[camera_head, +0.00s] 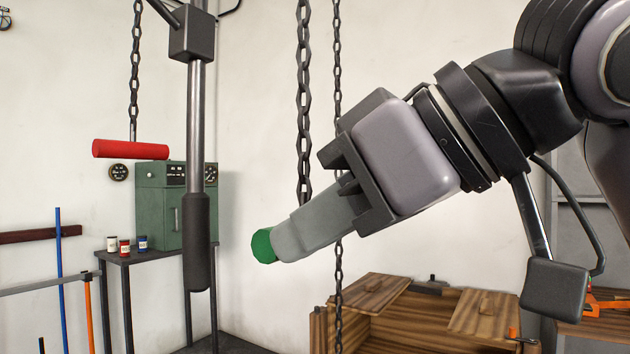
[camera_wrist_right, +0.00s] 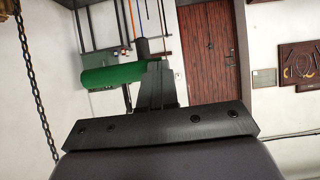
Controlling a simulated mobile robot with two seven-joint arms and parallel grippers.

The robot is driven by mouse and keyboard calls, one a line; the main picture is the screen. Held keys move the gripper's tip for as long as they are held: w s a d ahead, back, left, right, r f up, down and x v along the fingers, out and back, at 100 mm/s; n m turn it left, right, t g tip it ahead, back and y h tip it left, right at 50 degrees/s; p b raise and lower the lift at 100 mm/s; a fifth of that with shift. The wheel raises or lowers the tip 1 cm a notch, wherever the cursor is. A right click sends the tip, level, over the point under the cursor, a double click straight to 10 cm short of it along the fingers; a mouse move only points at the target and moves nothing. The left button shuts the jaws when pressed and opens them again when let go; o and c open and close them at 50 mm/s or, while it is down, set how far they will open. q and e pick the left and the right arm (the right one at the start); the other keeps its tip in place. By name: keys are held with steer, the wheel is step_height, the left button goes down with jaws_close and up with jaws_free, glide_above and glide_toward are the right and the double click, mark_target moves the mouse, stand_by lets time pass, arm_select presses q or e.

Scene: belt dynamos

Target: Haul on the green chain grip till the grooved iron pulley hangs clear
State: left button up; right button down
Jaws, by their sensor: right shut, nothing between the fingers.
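The green chain grip (camera_head: 263,246) shows only its round left end in the head view, at the fingertips of my right gripper (camera_head: 283,243). The gripper hides the rest. In the right wrist view the green grip (camera_wrist_right: 108,77) is a horizontal cylinder left of my right gripper's fingers (camera_wrist_right: 155,68), its right end partly behind them. The fingers are shut with nothing between them. I cannot tell whether they touch the grip. A dark chain (camera_head: 304,90) drops behind the gripper. I see no pulley. My left gripper is not in view.
A red grip (camera_head: 130,149) hangs on another chain (camera_head: 134,70) at left. A thin chain (camera_head: 338,110) runs beside the dark one. A dark-sleeved rod (camera_head: 197,240) stands in front of a green cabinet (camera_head: 163,208). A wooden crate (camera_head: 400,330) is below.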

arm_select(q)
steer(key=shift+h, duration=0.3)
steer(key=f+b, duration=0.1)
steer(key=b, duration=0.1)
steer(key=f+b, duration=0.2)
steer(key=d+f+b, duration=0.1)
steer(key=b, duration=0.1)
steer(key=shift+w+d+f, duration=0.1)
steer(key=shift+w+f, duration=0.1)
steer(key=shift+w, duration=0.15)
arm_select(e)
step_height(320, 180, down, 15)
steer(key=shift+w+a, duration=0.25)
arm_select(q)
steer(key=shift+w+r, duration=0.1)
arm_select(e)
steer(key=shift+r, duration=0.2)
